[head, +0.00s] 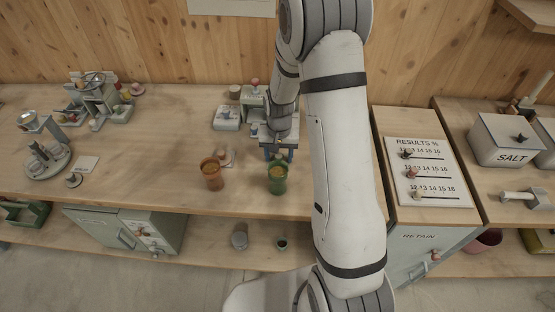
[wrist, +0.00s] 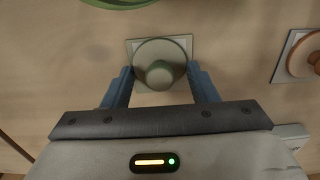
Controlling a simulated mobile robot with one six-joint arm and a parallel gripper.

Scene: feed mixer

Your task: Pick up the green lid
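The green lid (wrist: 160,66) is a round pale-green disc with a knob. In the wrist view it lies on a small square pale plate (wrist: 132,47) on the bench. My gripper (wrist: 160,72) is over it, with one blue finger at each side of the lid and the knob midway between them. The fingers are wide apart and look clear of the knob; whether they touch the lid's rim I cannot tell. In the head view my gripper (head: 279,155) is low over the bench, just behind the green cup (head: 277,180), and mostly hides the lid.
An orange cup (head: 211,174) stands left of the green cup. An orange lid (wrist: 306,58) on its own plate lies beside the green lid. Grey equipment (head: 226,118) stands close behind. A results board (head: 430,172) is at the right. The bench left of the orange cup is clear.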

